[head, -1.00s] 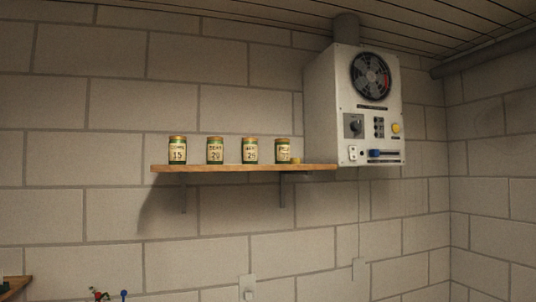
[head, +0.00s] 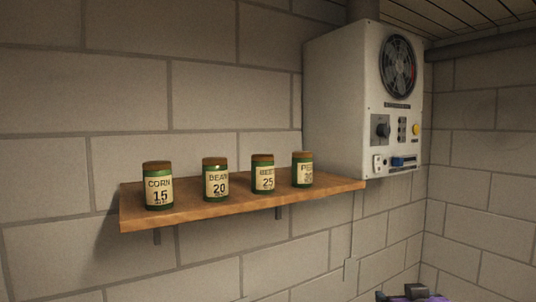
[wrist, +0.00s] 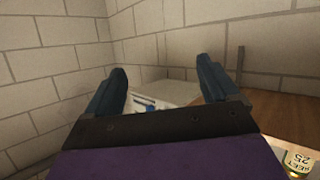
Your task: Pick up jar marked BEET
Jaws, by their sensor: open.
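The jar marked BEET (head: 263,176) is green with a brown lid and a cream label reading BEET 25. It stands upright on the wooden shelf (head: 180,214), third from the left in the head view. In the wrist view the BEET jar (wrist: 299,160) shows only in part at the bottom right corner, label upside down. My gripper (wrist: 168,82) is open and empty, its two blue fingers apart, with the jar off to one side, not between them. In the head view only a purple and dark part of my arm shows at the bottom right.
On the same shelf stand the CORN jar (head: 158,187), the BEAN jar (head: 216,179) and a fourth jar (head: 302,170) with a label hard to read. A white wall unit (head: 340,100) with a fan adjoins the shelf's right end. The front shelf edge is clear.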

